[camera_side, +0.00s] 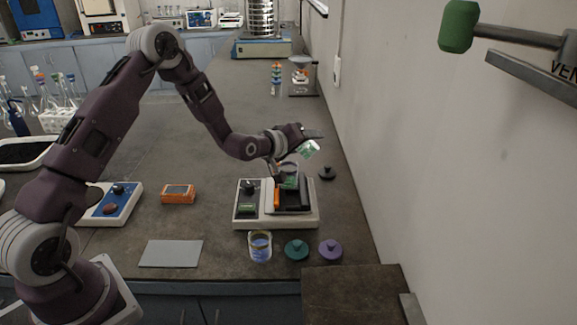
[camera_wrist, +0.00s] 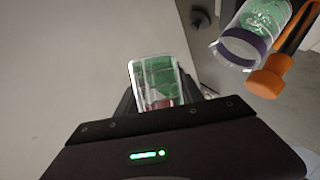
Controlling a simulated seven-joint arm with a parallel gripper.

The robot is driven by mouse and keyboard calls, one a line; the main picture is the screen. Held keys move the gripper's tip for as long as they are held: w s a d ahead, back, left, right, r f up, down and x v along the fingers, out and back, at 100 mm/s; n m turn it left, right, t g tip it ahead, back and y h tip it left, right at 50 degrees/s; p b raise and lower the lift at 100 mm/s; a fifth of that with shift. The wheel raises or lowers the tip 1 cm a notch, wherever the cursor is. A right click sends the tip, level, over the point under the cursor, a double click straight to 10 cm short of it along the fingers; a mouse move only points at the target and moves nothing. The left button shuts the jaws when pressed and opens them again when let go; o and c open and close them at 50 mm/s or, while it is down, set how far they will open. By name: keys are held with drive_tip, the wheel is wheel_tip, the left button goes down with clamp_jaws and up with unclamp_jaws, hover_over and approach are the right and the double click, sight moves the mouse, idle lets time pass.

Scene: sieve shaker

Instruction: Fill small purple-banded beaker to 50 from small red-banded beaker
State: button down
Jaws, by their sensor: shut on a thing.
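My gripper (camera_side: 299,138) is shut on the small red-banded beaker (camera_side: 309,150), which is clear and holds green liquid. The beaker is tilted and held in the air above the device. In the wrist view the red-banded beaker (camera_wrist: 155,82) sits between the fingers, its reddish band partly hidden by my gripper. The small purple-banded beaker (camera_wrist: 255,35) is at the upper right of the wrist view, with green contents and a purple band. In the side view the purple-banded beaker (camera_side: 289,172) stands on the device below my gripper. I cannot read its level against the marks.
The white device (camera_side: 246,218) has an orange-handled clamp (camera_side: 277,194). A black lid (camera_side: 327,172) lies near the wall. An orange box (camera_side: 178,194) is left.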

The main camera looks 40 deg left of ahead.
drive_tip(key=shift+f+n, duration=0.25)
drive_tip(key=shift+n, duration=0.15)
idle(1.3)
drive_tip(key=shift+r+n+t+h, duration=0.4)
drive_tip(key=shift+n+h, duration=0.2)
drive_tip(key=shift+n, duration=0.1)
idle(2.8)
drive_tip(key=m+g+y, duration=0.1)
drive_tip(key=m, duration=0.2)
drive_tip(key=shift+d+y, duration=0.2)
drive_tip(key=shift+y, duration=0.2)
drive_tip(key=shift+f, duration=0.25)
drive_tip(key=w+d+f+m+g+y, duration=0.1)
drive_tip(key=d+f+m+y, duration=0.3)
drive_tip(key=f, duration=0.4)
drive_tip(key=shift+w+d+f+m, duration=0.15)
drive_tip(key=shift+f+m, duration=0.05)
drive_tip(key=shift+m, duration=0.6)
